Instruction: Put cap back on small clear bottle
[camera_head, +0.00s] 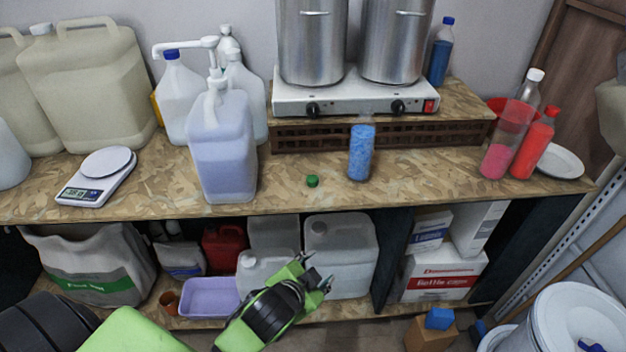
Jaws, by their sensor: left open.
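A small clear bottle (361,152) with blue contents stands upright near the middle of the wooden worktop. Its top shows no cap. A small green cap (312,181) lies on the worktop to the left of the bottle, close to the front edge. My left gripper (316,271) is open and empty. In the picture it is below the worktop's front edge, below the cap and bottle and apart from both. My right gripper is not in view.
A large jug (222,150) of bluish liquid stands left of the cap. A hot plate (350,95) with two steel pots is behind the bottle. The worktop (420,175) between is clear.

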